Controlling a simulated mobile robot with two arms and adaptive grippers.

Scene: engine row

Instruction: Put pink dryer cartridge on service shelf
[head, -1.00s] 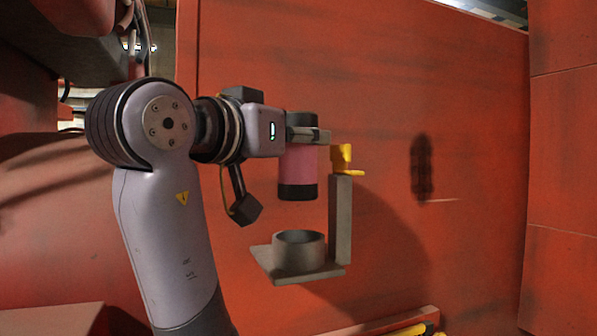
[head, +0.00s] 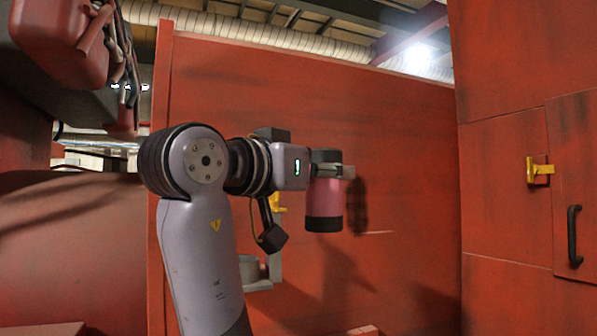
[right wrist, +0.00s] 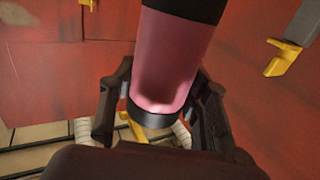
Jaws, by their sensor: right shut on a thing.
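The pink dryer cartridge (head: 323,202), a pink cylinder with dark ends, hangs upright in the head view, clear of the grey bracket. My right gripper (head: 345,172) is shut on its upper part. In the right wrist view the cartridge (right wrist: 172,60) sits between the two dark fingers of the right gripper (right wrist: 165,98). My left gripper is not in view. I cannot make out a service shelf in these frames.
A grey bracket with a round cup (head: 273,268) is partly hidden behind my right arm. A yellow latch (head: 279,203) is above it. On the right, a red panel carries a yellow latch (head: 540,170) and a black handle (head: 575,236). Red machinery (head: 65,40) is upper left.

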